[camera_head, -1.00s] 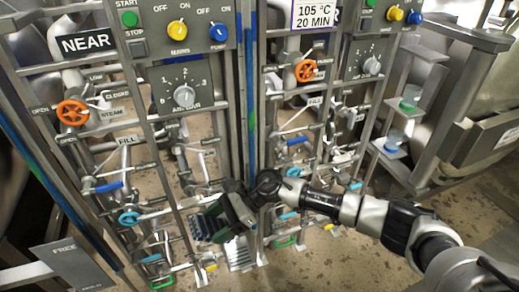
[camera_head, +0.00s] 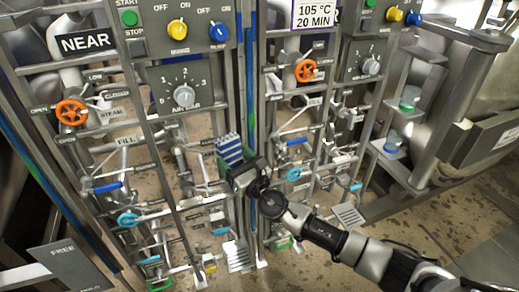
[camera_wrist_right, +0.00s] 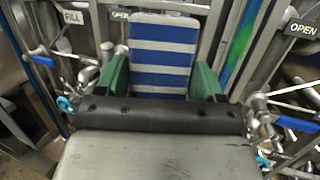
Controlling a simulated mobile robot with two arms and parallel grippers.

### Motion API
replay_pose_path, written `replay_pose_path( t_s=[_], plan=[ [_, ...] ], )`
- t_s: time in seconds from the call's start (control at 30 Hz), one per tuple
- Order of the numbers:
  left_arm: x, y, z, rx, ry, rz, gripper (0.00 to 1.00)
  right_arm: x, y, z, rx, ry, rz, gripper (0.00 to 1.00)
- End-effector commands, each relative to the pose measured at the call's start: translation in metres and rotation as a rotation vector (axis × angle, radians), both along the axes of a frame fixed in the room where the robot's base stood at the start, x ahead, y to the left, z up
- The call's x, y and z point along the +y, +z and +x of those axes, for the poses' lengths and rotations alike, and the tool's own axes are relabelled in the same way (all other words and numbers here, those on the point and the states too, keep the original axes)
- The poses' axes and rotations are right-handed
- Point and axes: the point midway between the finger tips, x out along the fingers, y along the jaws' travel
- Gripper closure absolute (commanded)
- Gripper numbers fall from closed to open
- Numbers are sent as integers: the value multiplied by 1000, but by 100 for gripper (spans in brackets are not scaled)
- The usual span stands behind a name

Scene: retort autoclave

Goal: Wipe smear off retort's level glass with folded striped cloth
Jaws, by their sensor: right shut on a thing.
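The folded cloth (camera_head: 230,149), striped blue and white, stands up from my right gripper (camera_head: 238,166), which is shut on its lower end. In the right wrist view the cloth (camera_wrist_right: 162,48) sits between the two green fingers (camera_wrist_right: 162,80). The level glass (camera_head: 250,85) is a tall blue and green strip on the middle posts. It also shows in the right wrist view (camera_wrist_right: 244,35), just right of the cloth. The cloth is close to the glass, but I cannot tell whether they touch. My left gripper is not in view.
Orange handwheels (camera_head: 72,112) and (camera_head: 306,70), blue-handled valves and thin pipes crowd both sides of the middle posts. A NEAR sign (camera_head: 86,42) hangs on the left panel. Cups stand on small shelves (camera_head: 390,148) at right. Bare floor (camera_head: 320,265) shows below right.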

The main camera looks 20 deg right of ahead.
Motion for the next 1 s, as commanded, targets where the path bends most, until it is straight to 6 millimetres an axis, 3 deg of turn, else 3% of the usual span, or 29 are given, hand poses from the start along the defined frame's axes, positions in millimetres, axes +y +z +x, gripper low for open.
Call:
replay_pose_path(
  t_s=[0.2,0.33,1.0],
  plan=[
    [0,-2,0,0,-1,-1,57,-51,6,11,-119,-229,25,51],
    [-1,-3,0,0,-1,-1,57,-69,6,12,-156,-296,29,51],
    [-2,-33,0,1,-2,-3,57,-69,5,66,-163,-306,29,51]
  ],
)
